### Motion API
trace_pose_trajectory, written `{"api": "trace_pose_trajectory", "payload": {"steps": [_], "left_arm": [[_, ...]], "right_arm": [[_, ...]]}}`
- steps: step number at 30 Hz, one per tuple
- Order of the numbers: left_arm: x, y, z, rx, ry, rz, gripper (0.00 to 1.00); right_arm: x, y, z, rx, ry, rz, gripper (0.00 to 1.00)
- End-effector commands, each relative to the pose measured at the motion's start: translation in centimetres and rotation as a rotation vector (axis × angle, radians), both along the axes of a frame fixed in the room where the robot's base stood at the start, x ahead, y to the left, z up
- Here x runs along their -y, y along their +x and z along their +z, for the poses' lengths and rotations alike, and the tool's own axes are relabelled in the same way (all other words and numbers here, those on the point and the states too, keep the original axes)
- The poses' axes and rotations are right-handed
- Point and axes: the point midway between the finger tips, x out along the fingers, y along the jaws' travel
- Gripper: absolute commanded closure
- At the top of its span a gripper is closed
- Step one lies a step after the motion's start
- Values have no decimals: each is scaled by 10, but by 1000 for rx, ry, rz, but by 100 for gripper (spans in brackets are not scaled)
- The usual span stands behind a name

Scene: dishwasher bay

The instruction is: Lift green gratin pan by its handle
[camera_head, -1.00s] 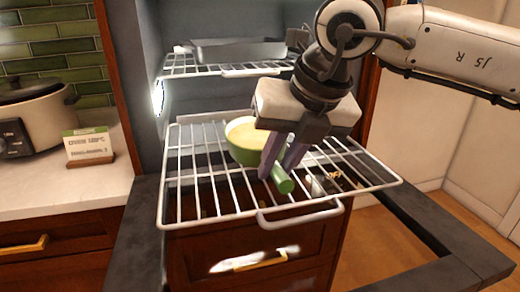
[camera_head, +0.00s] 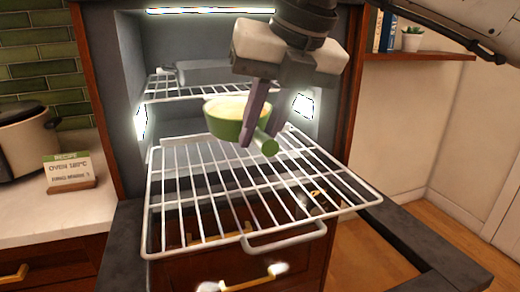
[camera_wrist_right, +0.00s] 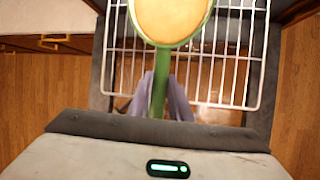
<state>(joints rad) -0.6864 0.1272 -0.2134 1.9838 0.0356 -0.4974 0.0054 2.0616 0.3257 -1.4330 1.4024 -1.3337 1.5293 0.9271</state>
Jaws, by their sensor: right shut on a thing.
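The green gratin pan (camera_head: 226,120) has a cream-coloured inside and a round green handle that points toward the front. It hangs above the pulled-out wire rack (camera_head: 165,215), apart from it. My right gripper (camera_head: 259,145) is shut on the pan's handle, one finger on each side. In the right wrist view the pan (camera_wrist_right: 172,20) is at the top, and its handle runs down between the fingers of the right gripper (camera_wrist_right: 160,95). The pan looks roughly level. My left gripper is not in view.
A grey tray (camera_head: 210,72) sits on the upper rack inside the bay. A recipe card (camera_head: 68,172) and a cooker (camera_head: 25,138) stand on the left counter. A dark frame (camera_head: 440,265) surrounds the lower rack. A shelf with books and a plant (camera_head: 412,38) is at upper right.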

Motion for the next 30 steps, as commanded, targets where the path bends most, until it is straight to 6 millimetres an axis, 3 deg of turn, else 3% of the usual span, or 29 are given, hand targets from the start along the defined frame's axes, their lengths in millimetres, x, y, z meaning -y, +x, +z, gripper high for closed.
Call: {"api": "trace_pose_trajectory", "payload": {"steps": [3,15,30], "left_arm": [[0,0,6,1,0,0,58],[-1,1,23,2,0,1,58],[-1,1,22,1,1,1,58]], "right_arm": [[-1,1,13,6,5,0,100],[0,1,34,6,5,0,100],[0,0,34,6,5,0,100]]}}
